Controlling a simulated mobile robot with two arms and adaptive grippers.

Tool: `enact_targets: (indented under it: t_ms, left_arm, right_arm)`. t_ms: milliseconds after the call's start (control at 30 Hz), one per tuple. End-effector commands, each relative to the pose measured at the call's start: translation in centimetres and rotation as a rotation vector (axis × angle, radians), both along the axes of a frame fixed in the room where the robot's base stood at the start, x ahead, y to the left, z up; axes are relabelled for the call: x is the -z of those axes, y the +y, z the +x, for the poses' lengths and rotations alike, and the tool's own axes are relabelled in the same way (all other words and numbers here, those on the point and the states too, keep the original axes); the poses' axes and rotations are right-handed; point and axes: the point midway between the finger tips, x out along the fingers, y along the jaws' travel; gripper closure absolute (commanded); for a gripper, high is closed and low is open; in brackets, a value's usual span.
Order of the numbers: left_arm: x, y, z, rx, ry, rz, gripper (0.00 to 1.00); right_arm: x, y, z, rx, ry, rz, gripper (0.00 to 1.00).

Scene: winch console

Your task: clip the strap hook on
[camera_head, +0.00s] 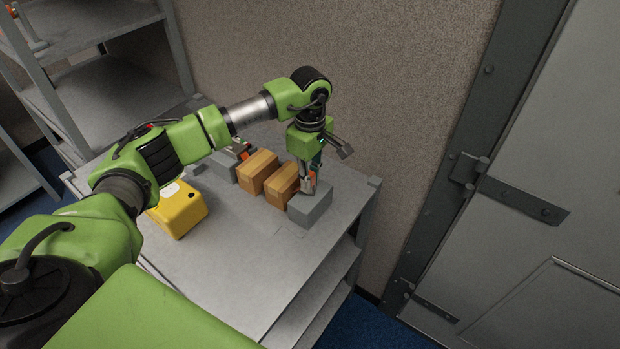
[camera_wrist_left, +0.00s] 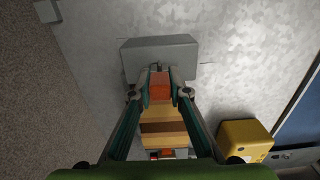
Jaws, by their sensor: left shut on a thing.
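My left gripper (camera_head: 309,187) points down at the near right grey block (camera_head: 312,208). It is shut on a small orange-red piece, which I take to be the strap hook (camera_wrist_left: 160,84). In the left wrist view the hook sits between the fingertips, right at the edge of the grey block (camera_wrist_left: 160,55). I cannot tell whether the hook touches the block or is caught on it. A second grey block (camera_head: 222,168) stands at the row's far end, with a red-orange fitting (camera_head: 242,149) beside it. My right gripper is not in view.
Two brown boxes (camera_head: 257,172) stand in a row between the grey blocks on the grey metal table (camera_head: 230,240). A yellow case (camera_head: 180,209) stands at the left. A wall rises behind, a metal door (camera_head: 560,200) is at right. The table's front middle is clear.

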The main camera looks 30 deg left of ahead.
Motion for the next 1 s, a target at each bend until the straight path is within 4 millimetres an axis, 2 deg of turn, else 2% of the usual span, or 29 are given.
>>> enact_targets:
  t_ms: [833, 867, 900, 933, 1000]
  left_arm:
    - [0.72, -0.01, 0.03, 0.0, -0.001, 0.0, 1.0]
    - [0.72, -0.01, 0.03, 0.0, -0.001, 0.0, 0.78]
    - [0.72, -0.01, 0.03, 0.0, -0.001, 0.0, 0.68]
    - [0.73, -0.01, 0.02, 0.0, -0.001, 0.0, 0.64]
    - [0.73, -0.01, 0.02, 0.0, -0.001, 0.0, 0.64]
  right_arm:
    - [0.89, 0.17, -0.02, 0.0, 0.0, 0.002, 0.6]
    - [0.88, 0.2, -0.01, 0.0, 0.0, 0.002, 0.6]
    - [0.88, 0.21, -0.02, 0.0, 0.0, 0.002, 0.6]
    - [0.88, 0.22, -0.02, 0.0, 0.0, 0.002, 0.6]
    - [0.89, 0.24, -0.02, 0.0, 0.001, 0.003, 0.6]
